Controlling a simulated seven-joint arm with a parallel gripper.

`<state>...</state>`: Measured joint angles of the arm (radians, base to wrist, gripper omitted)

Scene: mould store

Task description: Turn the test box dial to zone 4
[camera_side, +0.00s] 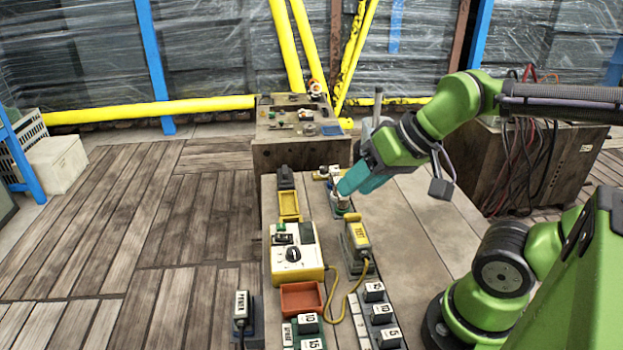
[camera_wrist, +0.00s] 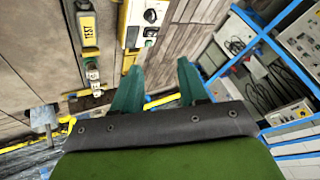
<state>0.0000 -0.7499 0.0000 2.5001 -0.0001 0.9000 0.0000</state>
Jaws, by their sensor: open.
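The test box (camera_side: 308,268) is yellow with a pale top and sits on the table left of centre. Its black dial (camera_side: 293,254) is on the top face; the zone its pointer marks is too small to read. In the wrist view the test box (camera_wrist: 132,35) is at the top edge, partly cut off, with its dial (camera_wrist: 150,15) showing. My gripper (camera_side: 343,190) is open and empty, beyond the box and to its right, tilted above the table's far part. In the wrist view the gripper (camera_wrist: 157,68) has both teal fingers apart, with nothing between them.
A yellow TEST handset (camera_side: 357,236) stands in a holder right of the box, with a yellow cable (camera_side: 331,300). A red-brown tray (camera_side: 301,298), numbered blocks (camera_side: 375,312) and a yellow tray (camera_side: 289,205) are close by. The table's right side (camera_side: 408,225) is clear.

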